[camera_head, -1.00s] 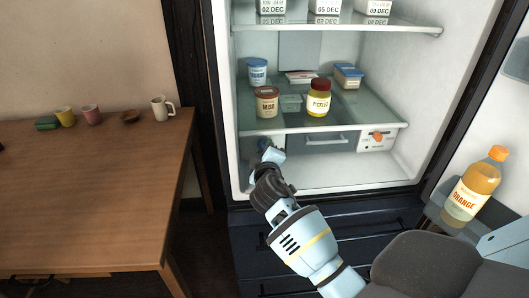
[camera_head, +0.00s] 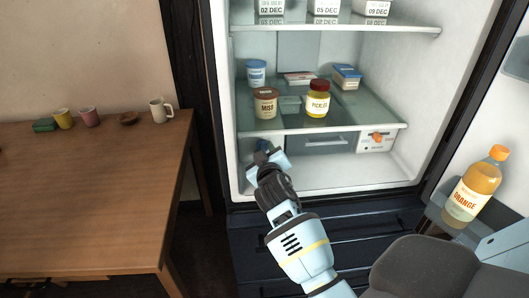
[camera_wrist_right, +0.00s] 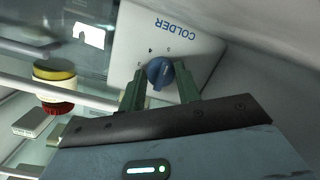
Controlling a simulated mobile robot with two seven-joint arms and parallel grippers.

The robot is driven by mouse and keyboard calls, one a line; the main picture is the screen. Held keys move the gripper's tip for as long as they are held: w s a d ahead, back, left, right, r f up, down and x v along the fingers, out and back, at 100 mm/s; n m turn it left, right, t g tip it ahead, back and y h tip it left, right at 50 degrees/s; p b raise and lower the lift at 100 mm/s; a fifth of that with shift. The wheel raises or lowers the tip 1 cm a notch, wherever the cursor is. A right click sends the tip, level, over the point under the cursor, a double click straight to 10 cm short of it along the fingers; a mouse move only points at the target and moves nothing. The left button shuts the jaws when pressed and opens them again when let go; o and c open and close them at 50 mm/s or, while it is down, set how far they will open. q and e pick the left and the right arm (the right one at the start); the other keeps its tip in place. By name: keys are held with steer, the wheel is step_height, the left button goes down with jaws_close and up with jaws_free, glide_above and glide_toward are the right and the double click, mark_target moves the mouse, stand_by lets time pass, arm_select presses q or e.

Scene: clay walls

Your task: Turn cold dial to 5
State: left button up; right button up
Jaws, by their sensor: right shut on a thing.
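The cold dial is a round blue knob (camera_wrist_right: 160,72) on a pale panel (camera_wrist_right: 185,38) marked COLDER, which appears upside down in the right wrist view. Small marks ring the knob, too small to read surely. A light mark shows on the knob, but its setting cannot be told. My right gripper (camera_wrist_right: 160,80) has its two green fingers on either side of the knob, shut on it. In the head view the right gripper (camera_head: 268,154) reaches into the lower left of the fridge, below the glass shelf, and mostly hides the dial. My left gripper is not in view.
An orange knob (camera_head: 377,137) sits on a white panel right of the drawer (camera_head: 320,142). Above, the glass shelf (camera_head: 345,115) holds a miso tub (camera_head: 265,103), a pickles jar (camera_head: 318,99) and other tubs. An orange bottle (camera_head: 472,188) stands in the door. A wooden table (camera_head: 90,200) is left.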

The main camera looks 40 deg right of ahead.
steer(key=o, duration=1)
steer(key=v, duration=0.7)
steer(key=shift+s+a, duration=0.25)
steer(key=shift+s, duration=0.1)
